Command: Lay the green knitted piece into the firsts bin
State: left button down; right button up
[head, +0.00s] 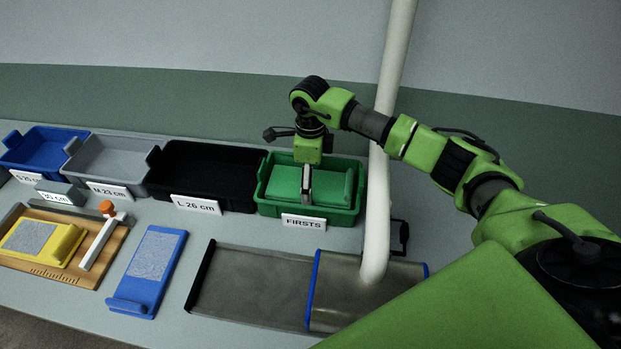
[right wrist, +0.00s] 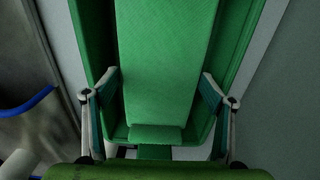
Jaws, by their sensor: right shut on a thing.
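The green knitted piece (head: 335,187) lies flat within the walls of the green firsts bin (head: 318,217), which has a FIRSTS label. In the right wrist view the knitted piece (right wrist: 165,60) runs lengthwise between the bin walls (right wrist: 245,40). I cannot tell whether the underside of the piece touches the bin floor. My left gripper is not in view.
Left of the firsts bin stand a black L bin (head: 200,200), a grey M bin (head: 110,170) and a blue S bin (head: 45,155). A white post (head: 378,200) rises close right of it.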

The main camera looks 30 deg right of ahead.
jog(key=shift+f+b, duration=0.4)
jog(key=shift+f, duration=0.1)
jog(key=o, duration=0.9)
jog(key=shift+r, duration=0.15)
